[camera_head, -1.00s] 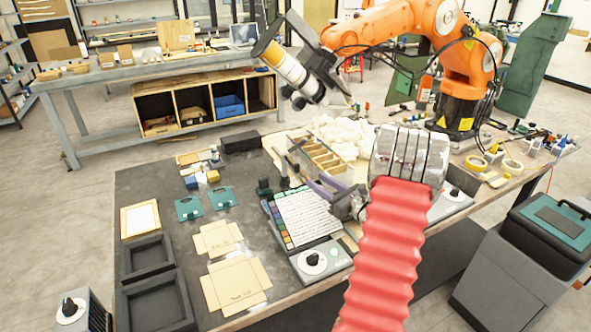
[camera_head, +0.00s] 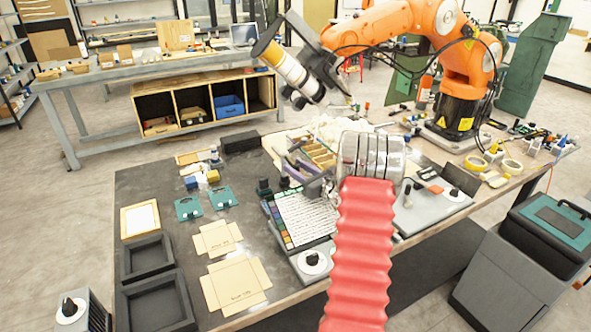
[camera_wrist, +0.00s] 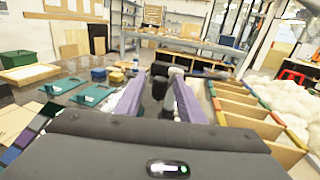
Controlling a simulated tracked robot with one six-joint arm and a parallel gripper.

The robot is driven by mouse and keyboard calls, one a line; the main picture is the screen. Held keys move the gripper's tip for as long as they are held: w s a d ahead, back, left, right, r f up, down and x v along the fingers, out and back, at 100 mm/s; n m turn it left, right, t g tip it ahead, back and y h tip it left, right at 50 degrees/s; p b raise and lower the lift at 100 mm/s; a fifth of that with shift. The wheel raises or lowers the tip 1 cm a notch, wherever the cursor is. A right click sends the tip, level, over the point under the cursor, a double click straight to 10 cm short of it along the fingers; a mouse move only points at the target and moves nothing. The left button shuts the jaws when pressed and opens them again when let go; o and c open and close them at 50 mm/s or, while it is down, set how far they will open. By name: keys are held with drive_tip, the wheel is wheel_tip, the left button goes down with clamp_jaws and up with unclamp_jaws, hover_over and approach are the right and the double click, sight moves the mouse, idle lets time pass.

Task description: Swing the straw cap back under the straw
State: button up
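My gripper (camera_head: 289,158) is over the workbench, left of the wooden divided box. In the wrist view its two purple fingers (camera_wrist: 160,92) stand apart. A black-topped piece with a pale post (camera_wrist: 171,88) shows between or just beyond them; I cannot tell whether they touch it or whether it is the straw cap. In the head view small black upright pieces (camera_head: 284,182) stand near the fingertips. The orange arm (camera_head: 390,25) holds a foam canister (camera_head: 292,70) at upper left, with a thin dark piece at its lower right that may be the straw. No straw cap is clearly recognisable.
The wooden divided box (camera_head: 320,153) and white foam (camera_wrist: 262,92) lie to the right. A control panel with a white key grid (camera_head: 303,218) is below the gripper. Teal pieces (camera_head: 188,208), flat cardboard (camera_head: 236,284) and dark trays (camera_head: 148,255) lie to the left.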

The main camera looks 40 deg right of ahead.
drive_tip(key=shift+c, duration=0.2)
clamp_jaws()
idle(0.4)
